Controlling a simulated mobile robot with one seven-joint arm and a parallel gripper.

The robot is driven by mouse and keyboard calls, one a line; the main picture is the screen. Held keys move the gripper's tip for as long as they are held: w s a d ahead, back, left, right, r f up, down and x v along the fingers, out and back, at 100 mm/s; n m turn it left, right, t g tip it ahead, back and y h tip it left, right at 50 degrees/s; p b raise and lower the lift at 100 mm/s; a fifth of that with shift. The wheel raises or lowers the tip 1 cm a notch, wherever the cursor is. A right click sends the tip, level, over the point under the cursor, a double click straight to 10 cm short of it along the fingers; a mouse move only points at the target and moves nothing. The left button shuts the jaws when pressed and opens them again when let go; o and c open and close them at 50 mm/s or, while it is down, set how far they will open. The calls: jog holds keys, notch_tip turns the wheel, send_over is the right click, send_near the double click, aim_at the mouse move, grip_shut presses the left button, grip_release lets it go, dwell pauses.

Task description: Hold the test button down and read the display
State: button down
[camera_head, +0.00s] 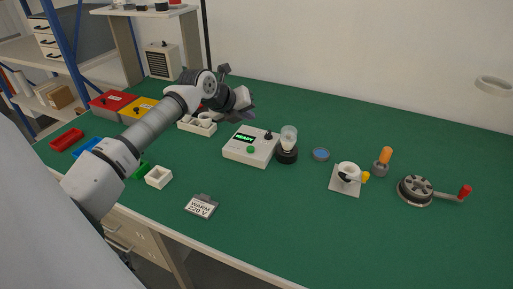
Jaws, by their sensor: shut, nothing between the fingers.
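The white test box (245,156) stands on the green bench mat. Its small display (245,138) shows green text that reads READY. A green button (250,149), likely the test button, is on the box top, with a black knob (268,135) to its right. A clear bulb (289,134) stands upright in a black socket (287,155) beside the box's right side. My gripper (246,113) is shut and empty. It appears above and behind the box, apart from the button; its fingertips are small and hard to make out.
A card reading WARM 220 V (201,206) lies in front. A white tray (203,128) is behind my arm and a small white box (158,177) is left. The front right mat is clear.

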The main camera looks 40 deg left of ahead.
dwell(0.3)
jog(key=b, duration=0.4)
send_over(248, 149)
notch_tip(248, 149, down, 8)
jog(key=shift+s+d+r, duration=0.1)
jog(key=shift+s, duration=0.05)
jog(key=shift+f+b, duration=0.45)
jog(key=shift+f, duration=0.05)
dwell(1.4)
jog(key=shift+f+b, duration=0.4)
jog(key=shift+b, duration=0.05)
jog(key=shift+f+b, duration=0.45)
dwell(0.5)
jog(key=shift+r, duration=0.1)
dwell(1.5)
jog(key=shift+r+p, duration=0.35)
jog(key=shift+r, duration=0.45)
